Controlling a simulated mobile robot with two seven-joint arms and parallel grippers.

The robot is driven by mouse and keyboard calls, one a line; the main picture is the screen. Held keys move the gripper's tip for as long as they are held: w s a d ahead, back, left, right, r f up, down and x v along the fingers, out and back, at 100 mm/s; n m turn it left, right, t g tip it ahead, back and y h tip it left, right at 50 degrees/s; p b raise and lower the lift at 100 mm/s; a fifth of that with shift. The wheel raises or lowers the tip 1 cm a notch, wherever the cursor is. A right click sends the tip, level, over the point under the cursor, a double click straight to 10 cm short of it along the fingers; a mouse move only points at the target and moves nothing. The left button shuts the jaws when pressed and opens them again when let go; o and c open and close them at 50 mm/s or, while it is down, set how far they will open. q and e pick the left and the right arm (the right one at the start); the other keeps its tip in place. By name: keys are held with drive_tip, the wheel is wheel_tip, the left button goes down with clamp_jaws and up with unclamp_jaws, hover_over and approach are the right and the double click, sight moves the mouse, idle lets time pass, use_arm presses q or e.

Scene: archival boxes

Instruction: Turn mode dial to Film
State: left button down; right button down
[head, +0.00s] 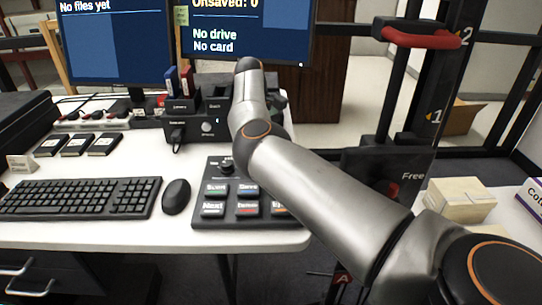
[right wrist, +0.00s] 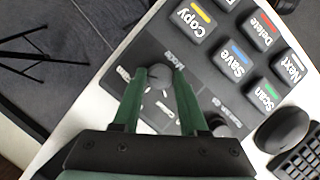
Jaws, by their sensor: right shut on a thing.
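The control pad (head: 236,222) lies on the white desk, with labelled keys along its near part. In the right wrist view the grey round mode dial (right wrist: 158,85) stands on the pad (right wrist: 205,75) beside the word "Mode". My right gripper (right wrist: 160,78) has its two green fingers on either side of this dial and is shut on it. The labels around the dial are partly covered by the fingers, so its setting cannot be read. In the head view my right arm hides the mode dial and the gripper. My left gripper is not in view.
A second knob (right wrist: 222,127) sits close to one finger; it shows in the head view (head: 227,168) too. A mouse (head: 176,197) and keyboard (head: 82,198) lie left of the pad. A black box (head: 205,122) stands behind. Monitors read "No drive" and "No card".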

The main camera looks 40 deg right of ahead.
idle(0.4)
drive_tip(key=c, duration=0.6)
unclamp_jaws()
drive_tip(key=shift+c, duration=0.2)
drive_tip(key=shift+o, duration=1)
drive_tip(key=shift+r, duration=0.15)
